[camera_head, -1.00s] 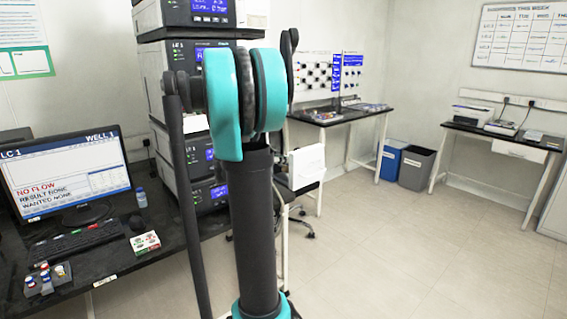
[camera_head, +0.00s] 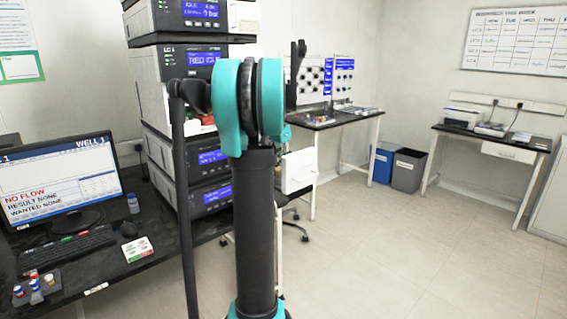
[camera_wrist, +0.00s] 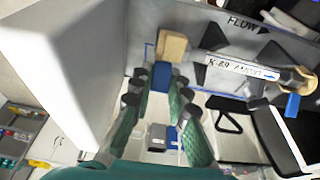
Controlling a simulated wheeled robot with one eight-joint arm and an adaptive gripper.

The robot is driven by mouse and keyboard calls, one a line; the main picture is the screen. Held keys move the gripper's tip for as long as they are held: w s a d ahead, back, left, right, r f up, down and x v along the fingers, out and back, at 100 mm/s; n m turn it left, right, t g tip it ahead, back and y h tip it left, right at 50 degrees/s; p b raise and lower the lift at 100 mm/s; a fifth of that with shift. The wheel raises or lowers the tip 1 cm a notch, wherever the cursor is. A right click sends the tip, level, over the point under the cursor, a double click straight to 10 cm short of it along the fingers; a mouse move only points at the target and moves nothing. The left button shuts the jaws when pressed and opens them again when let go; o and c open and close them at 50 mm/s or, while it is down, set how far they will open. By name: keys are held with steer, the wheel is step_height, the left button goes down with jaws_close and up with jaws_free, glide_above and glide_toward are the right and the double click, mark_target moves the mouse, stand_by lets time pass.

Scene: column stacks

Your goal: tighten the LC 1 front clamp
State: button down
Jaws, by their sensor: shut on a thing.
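In the wrist view my gripper (camera_wrist: 160,82) has its green fingers close on both sides of a small blue piece (camera_wrist: 160,77). A tan block (camera_wrist: 172,46) sits just beyond that piece. I cannot tell for sure whether the blue piece is the front clamp's lever. To the right, a column labelled K-69 AMINO (camera_wrist: 242,67) lies in dark holders, with a tan end fitting (camera_wrist: 300,80) and a blue tab (camera_wrist: 292,105). The LC 1 unit (camera_head: 190,60) stands in the stack in the head view; my arm hides its front, and the gripper is not visible there.
A white housing wall (camera_wrist: 60,70) stands left of the gripper. The monitor (camera_head: 62,185) reads NO FLOW, RESULT NONE, WANTED NONE. A vial rack (camera_head: 38,287) and a small card box (camera_head: 137,250) are on the black bench. Two bins (camera_head: 408,170) stand beyond open floor.

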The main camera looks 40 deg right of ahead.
steer(key=shift+d+f+y, duration=0.25)
steer(key=shift+d+y, duration=0.05)
steer(key=shift+y, duration=0.55)
steer(key=shift+d+f+y, duration=0.2)
steer(key=shift+d+y, duration=0.05)
steer(key=shift+y, duration=0.6)
steer(key=c, duration=1.4)
jaws_free()
steer(key=shift+c, duration=0.2)
step_height(320, 180, up, 12)
steer(key=shift+w, duration=0.1)
